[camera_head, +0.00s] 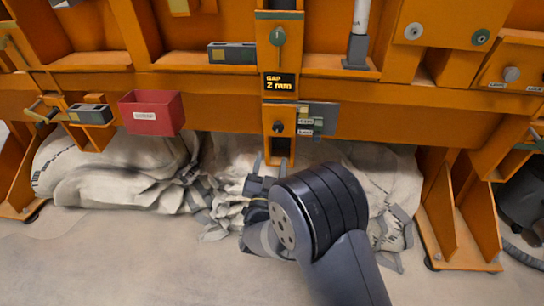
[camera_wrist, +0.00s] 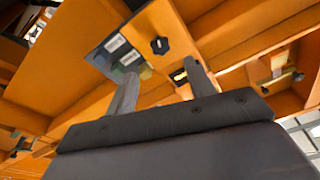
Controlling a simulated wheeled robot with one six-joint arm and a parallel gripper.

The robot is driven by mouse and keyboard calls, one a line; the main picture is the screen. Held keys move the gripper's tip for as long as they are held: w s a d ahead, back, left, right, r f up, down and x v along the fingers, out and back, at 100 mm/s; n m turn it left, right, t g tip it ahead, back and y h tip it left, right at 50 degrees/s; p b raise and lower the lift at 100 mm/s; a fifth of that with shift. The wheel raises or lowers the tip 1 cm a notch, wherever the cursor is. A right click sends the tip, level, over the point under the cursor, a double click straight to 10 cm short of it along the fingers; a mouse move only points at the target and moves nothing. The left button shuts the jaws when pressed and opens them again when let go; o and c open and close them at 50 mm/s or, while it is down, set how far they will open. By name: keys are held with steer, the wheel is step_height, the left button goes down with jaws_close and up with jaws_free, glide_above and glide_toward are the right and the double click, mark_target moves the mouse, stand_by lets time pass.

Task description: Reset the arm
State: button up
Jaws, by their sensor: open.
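My arm reaches in from the lower right of the head view, and its dark wrist covers part of my gripper (camera_head: 270,160). The gripper is at the orange frame's central post, just below a black knob (camera_head: 278,127). In the wrist view my gripper (camera_wrist: 160,85) has its two grey fingers apart, with nothing seen between them but the orange structure behind. A black knob (camera_wrist: 160,45) and a grey plate with labels (camera_wrist: 118,55) lie beyond the fingertips. Whether the fingers touch the post cannot be told.
The orange frame (camera_head: 375,105) spans the view above the floor. A red bin (camera_head: 152,113) hangs on it at left. Pale sacks (camera_head: 115,172) lie beneath, behind my arm. An orange leg (camera_head: 460,215) stands at right. The floor (camera_head: 130,265) at front left is clear.

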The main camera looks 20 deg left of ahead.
mark_target(277, 130)
steer(key=b+x, duration=0.2)
steer(key=x, duration=0.9)
steer(key=shift+s+r, duration=0.1)
stand_by(0.4)
